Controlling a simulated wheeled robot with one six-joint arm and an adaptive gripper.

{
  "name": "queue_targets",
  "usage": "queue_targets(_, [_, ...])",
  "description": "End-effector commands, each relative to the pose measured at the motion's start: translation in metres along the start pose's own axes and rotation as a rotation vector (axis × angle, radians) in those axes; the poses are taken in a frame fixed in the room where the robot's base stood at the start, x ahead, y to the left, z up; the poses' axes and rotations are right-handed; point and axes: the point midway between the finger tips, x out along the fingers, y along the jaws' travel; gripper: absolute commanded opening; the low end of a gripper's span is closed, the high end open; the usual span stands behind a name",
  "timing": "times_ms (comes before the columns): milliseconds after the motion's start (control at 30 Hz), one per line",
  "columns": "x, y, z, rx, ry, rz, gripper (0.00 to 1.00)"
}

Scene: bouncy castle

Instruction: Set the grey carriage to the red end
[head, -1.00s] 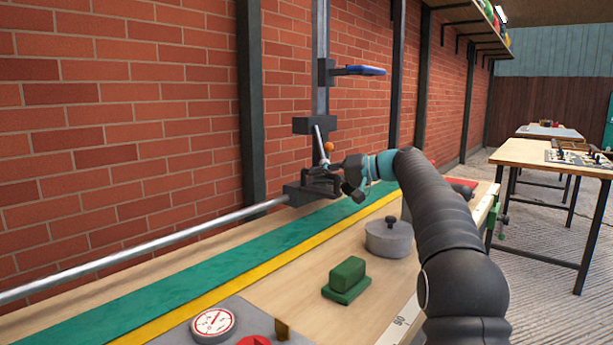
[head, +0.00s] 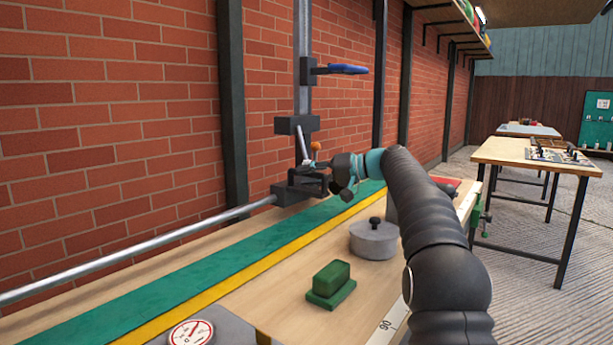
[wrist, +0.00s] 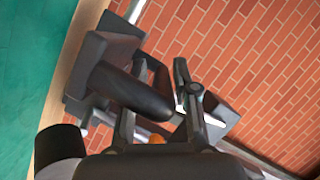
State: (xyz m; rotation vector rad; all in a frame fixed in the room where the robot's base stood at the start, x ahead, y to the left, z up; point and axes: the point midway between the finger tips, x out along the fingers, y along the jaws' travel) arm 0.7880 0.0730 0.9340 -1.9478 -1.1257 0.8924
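The dark grey carriage (head: 297,188) sits on the silver rail along the brick wall. A lever with an orange ball (head: 315,146) stands up at it. My gripper (head: 333,170) is at the carriage's right side, close against it. In the wrist view, my gripper's fingers (wrist: 160,120) stand apart. The end of a dark rounded bar (wrist: 135,92) on the carriage (wrist: 92,65) lies by or between them, and the orange ball (wrist: 157,138) shows near the palm. I cannot tell whether the fingers press on anything. No red rail end shows clearly.
A red item (head: 446,182) lies at the bench's far end. A green block (head: 330,281), a grey lidded pot (head: 373,240) and a dial (head: 191,333) stand on the bench in front of the green and yellow strips.

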Motion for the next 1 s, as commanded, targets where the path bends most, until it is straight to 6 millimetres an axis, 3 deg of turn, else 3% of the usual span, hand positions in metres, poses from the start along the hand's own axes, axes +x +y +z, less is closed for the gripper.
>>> queue_targets(167, [-0.016, -0.001, -0.001, -0.001, 0.002, 0.001, 0.29])
queue_targets(600, [-0.096, 0.000, 0.000, 0.000, -0.001, -0.001, 0.29])
queue_targets(800, [-0.113, -0.001, 0.000, 0.000, -0.002, -0.002, 0.29])
queue_targets(1000, [-0.117, -0.001, 0.000, -0.001, -0.003, -0.002, 0.29])
